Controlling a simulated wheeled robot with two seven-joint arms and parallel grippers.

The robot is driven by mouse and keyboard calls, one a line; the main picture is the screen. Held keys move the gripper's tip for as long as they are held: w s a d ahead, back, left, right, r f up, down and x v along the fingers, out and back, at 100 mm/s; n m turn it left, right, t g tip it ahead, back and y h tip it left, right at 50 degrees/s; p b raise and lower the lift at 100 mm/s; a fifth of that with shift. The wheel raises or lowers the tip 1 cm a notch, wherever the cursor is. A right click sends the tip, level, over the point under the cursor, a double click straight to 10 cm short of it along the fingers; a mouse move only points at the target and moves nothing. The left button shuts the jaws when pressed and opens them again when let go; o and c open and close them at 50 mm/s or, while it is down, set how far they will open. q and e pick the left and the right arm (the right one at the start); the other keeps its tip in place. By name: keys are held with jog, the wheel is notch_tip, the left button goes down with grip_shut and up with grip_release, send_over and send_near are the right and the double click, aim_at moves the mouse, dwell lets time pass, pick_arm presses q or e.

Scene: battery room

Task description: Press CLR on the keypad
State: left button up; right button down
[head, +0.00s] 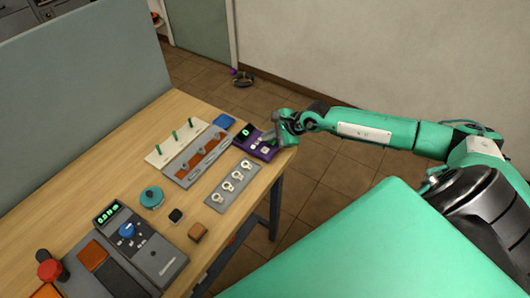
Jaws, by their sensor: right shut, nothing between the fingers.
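The keypad appears to be the small purple box (243,143) near the table's far right corner. It has a dark display with a green mark and a few small keys, one of them white. The key labels are too small to read, so I cannot tell which is CLR. My right gripper (268,140) is shut and empty, pointing down over the right part of the purple box. It hides some of the keys. I cannot tell whether its tips touch a key. My left gripper is not in view.
A meter (152,262) and teal round object (152,197) are nearer. A grey partition borders the left.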

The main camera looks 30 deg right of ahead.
aim_at(268, 150)
notch_tip(268, 150, down, 3)
jog(key=shift+f+b, duration=0.15)
jog(key=shift+b, duration=0.95)
dwell(1.1)
jog(key=shift+f+b, duration=0.35)
jog(key=shift+b, duration=0.15)
jog(key=shift+f+b, duration=0.45)
jog(key=shift+b, duration=0.1)
dwell(0.4)
jog(key=shift+r, duration=0.1)
jog(key=shift+r+p, duration=0.35)
jog(key=shift+r, duration=0.45)
